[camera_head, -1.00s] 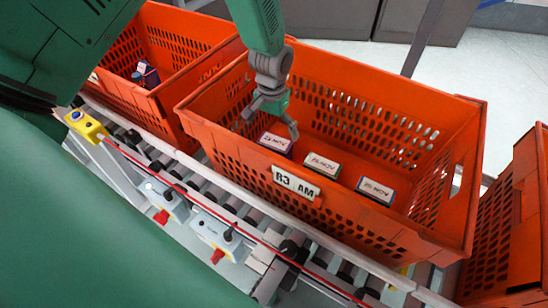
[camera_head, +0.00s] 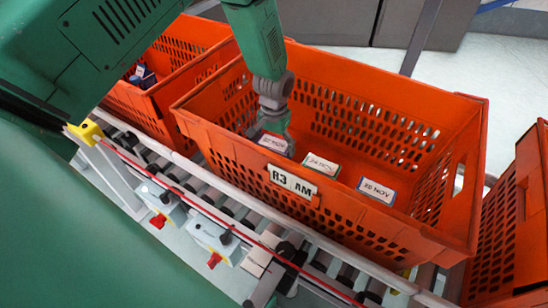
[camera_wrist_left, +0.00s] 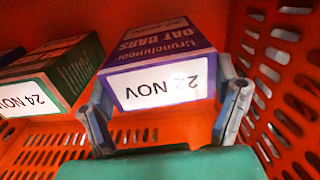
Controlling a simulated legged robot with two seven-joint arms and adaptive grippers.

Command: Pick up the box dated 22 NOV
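The purple oat bars box (camera_wrist_left: 165,70) shows "22 NOV" upside down on its white label in the left wrist view. In the head view the purple box (camera_head: 273,143) is the leftmost of three in the middle orange tote (camera_head: 225,135). My left gripper (camera_head: 272,125) is down inside the tote at this box. In the left wrist view my left gripper (camera_wrist_left: 165,108) has one finger on each side of the box, close to its sides; it looks open. Firm contact cannot be made out. My right gripper is not in view.
A green box (camera_head: 321,165) marked "24 NOV" stands beside the purple one; it also shows in the left wrist view (camera_wrist_left: 45,85). A blue box (camera_head: 376,191) is farther right. Other orange totes stand left (camera_head: 195,40) and right (camera_head: 510,220). The tote walls are close to my left gripper.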

